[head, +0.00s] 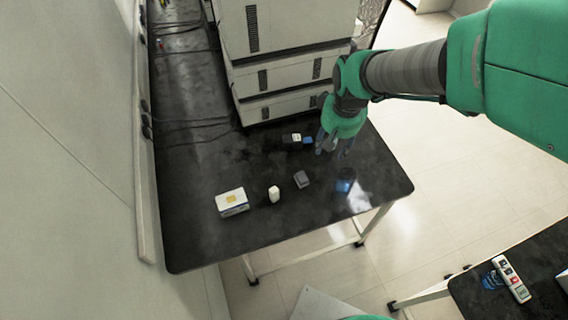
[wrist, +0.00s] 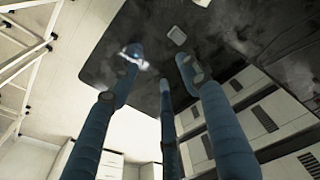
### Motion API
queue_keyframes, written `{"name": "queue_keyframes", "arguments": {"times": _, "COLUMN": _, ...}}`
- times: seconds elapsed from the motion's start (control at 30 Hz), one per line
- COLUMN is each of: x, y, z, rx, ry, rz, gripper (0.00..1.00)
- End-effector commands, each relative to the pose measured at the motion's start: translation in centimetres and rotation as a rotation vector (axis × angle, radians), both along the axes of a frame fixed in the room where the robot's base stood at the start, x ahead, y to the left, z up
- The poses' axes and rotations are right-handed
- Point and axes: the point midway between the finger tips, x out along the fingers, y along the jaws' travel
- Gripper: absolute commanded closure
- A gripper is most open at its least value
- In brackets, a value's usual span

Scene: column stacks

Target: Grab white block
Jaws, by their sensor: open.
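A small white block (head: 273,193) stands on the black table (head: 185,238), between a white box and a grey block. My gripper (head: 333,150) is above the table, up and to the right of the white block in the head view, clearly apart from it. Its blue fingers are spread open with nothing between them, as the wrist view (wrist: 158,72) also shows. A pale thing (wrist: 202,3) is cut off at the top edge of the wrist view; I cannot tell whether it is the white block.
The white box (head: 231,202) with a yellow label lies left of the block. The grey block (head: 301,179) and a blue item (head: 345,185) lie to the right. A wall (head: 70,160) borders the left.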

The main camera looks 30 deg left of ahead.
Motion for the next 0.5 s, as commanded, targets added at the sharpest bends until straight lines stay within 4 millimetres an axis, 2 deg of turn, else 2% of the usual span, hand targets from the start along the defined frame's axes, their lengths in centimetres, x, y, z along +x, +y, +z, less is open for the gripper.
{"name": "queue_keyframes", "arguments": {"times": 0.03, "x": -0.3, "y": 1.8, "z": -1.7, "rx": -0.011, "ry": 0.015, "rz": 0.033, "gripper": 0.53}}
{"name": "queue_keyframes", "arguments": {"times": 0.1, "x": -0.7, "y": 4.0, "z": -3.9, "rx": -0.024, "ry": 0.03, "rz": 0.076, "gripper": 0.53}}
{"name": "queue_keyframes", "arguments": {"times": 0.3, "x": -2.8, "y": 9.9, "z": -10.6, "rx": -0.061, "ry": 0.071, "rz": 0.194, "gripper": 0.53}}
{"name": "queue_keyframes", "arguments": {"times": 0.5, "x": -5.4, "y": 14.0, "z": -16.3, "rx": -0.092, "ry": 0.1, "rz": 0.287, "gripper": 0.53}}
